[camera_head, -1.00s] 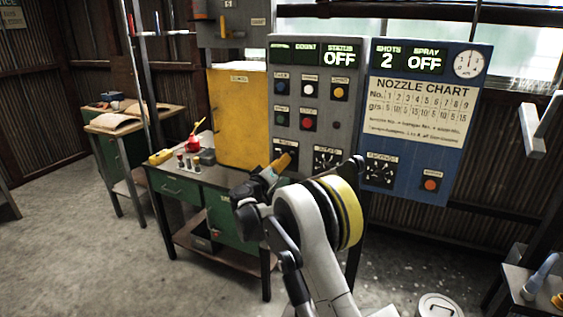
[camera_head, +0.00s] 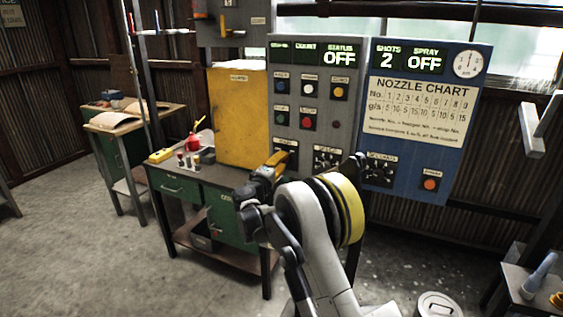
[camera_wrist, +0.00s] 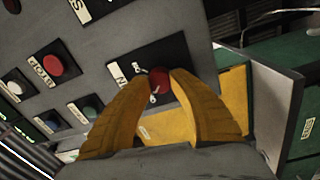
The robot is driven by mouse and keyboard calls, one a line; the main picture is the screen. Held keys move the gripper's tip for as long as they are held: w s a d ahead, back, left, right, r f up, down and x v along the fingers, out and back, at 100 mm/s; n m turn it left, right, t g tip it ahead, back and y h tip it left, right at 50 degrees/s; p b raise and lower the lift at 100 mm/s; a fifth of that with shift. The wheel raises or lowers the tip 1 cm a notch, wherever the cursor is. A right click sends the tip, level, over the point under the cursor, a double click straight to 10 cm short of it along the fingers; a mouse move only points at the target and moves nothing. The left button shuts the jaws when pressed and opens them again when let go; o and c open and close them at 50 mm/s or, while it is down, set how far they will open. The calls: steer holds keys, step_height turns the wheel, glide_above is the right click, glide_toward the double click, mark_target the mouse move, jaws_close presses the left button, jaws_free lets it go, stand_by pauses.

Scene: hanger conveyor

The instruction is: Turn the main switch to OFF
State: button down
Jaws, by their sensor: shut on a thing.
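The main switch is a red knob (camera_wrist: 160,80) on a black plate with white marks on the grey control panel (camera_head: 350,125). In the head view its black plate (camera_head: 288,145) shows at the panel's lower left, partly hidden by my gripper. My gripper (camera_head: 279,157) has yellow-orange fingers. In the wrist view, my gripper (camera_wrist: 160,84) has its two fingertips on either side of the red knob, shut on it. The knob's exact pointing direction is hard to read, and the plate's lettering is mostly covered.
Coloured push buttons (camera_head: 307,119) and a dial (camera_head: 327,160) sit close by on the same panel. A yellow cabinet (camera_head: 238,115) stands just left of the panel, above a green workbench (camera_head: 180,190). The blue panel (camera_head: 410,165) is to the right.

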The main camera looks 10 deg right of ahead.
steer(key=shift+d, duration=0.1)
stand_by(0.3)
steer(key=c, duration=1.1)
jaws_free()
steer(key=shift+d, duration=0.1)
steer(key=shift+o, duration=0.2)
steer(key=shift+a, duration=0.2)
steer(key=v, duration=1.1)
steer(key=shift+s+a, duration=0.15)
steer(key=shift+s, duration=0.25)
